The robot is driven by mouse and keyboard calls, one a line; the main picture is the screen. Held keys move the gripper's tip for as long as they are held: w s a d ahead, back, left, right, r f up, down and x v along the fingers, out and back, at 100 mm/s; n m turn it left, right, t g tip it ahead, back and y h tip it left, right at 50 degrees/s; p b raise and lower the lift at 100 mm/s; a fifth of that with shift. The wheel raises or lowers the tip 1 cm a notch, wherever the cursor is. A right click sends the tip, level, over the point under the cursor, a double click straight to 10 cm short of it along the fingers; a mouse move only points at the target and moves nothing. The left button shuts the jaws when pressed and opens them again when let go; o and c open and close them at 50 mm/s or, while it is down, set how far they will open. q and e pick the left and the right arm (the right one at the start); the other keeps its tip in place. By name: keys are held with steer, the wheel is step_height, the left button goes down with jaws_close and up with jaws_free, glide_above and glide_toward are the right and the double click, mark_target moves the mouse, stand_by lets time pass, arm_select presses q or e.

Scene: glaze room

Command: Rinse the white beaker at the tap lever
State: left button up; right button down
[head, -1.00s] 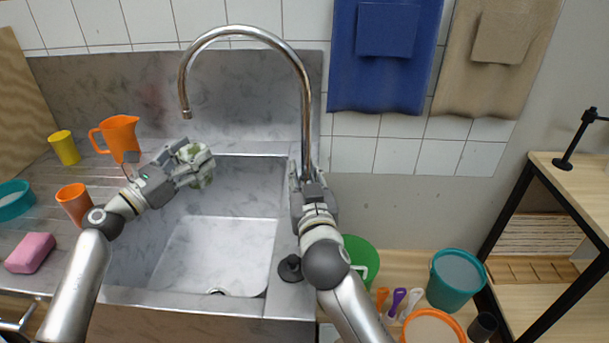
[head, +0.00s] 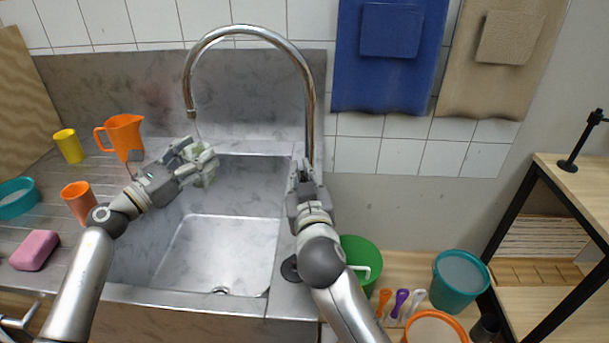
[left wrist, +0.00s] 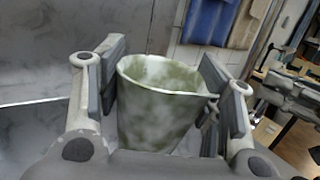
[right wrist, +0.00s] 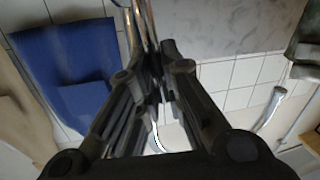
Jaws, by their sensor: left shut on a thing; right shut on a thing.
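The white beaker (left wrist: 160,100), stained with green smears inside and out, is between the fingers of my left gripper (head: 196,160), which is shut on it. It also shows in the head view (head: 207,163), just below the spout tip, over the back left of the sink. The tap (head: 313,100) is a tall chrome arch. A faint pale line shows under its spout; I cannot tell clearly if it is water. My right gripper (head: 302,183) is shut at the tap's base, where the lever is. Its fingers (right wrist: 158,85) hide most of the lever.
The sink basin (head: 225,250) is empty. An orange jug (head: 124,132), orange cup (head: 78,203), yellow cup (head: 68,146), teal bowl (head: 17,203) and pink sponge (head: 35,250) are on the left drainer. A green bucket (head: 362,255) and a teal bucket (head: 460,280) stand low at right.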

steer(key=c, duration=1.5)
jaws_free()
steer(key=s, duration=0.4)
steer(key=s+d, duration=0.1)
steer(key=s, duration=0.3)
steer(key=s+d, duration=0.1)
steer(key=s, duration=0.3)
steer(key=shift+r, duration=0.15)
